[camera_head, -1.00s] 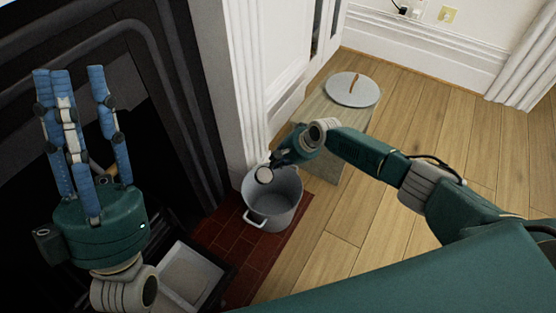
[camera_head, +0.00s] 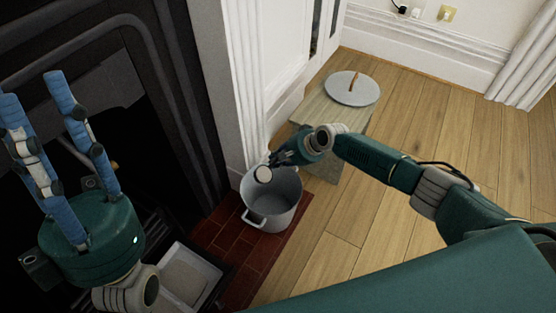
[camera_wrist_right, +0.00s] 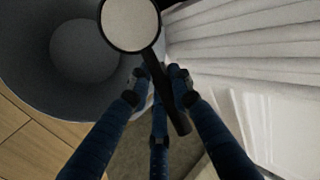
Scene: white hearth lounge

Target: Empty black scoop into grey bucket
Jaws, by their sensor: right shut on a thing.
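The black scoop (camera_wrist_right: 131,23) shows in the right wrist view as a round, pale grey face with a dark rim and a black handle. I cannot tell whether the pale face is a load of ash. My right gripper (camera_wrist_right: 160,82) is shut on its handle. In the head view the scoop (camera_head: 263,174) is over the rim of the grey bucket (camera_head: 268,216), and my right gripper (camera_head: 281,159) is just behind it. The bucket stands upright; its inside (camera_wrist_right: 45,50) looks empty where visible. My left gripper (camera_head: 62,155) is raised at the left, fingers apart and empty.
A pale ash tray (camera_head: 187,275) lies by the black fireplace (camera_head: 150,95). Red tiles (camera_head: 237,250) lie under the bucket; the wooden floor (camera_head: 420,115) at right is clear.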

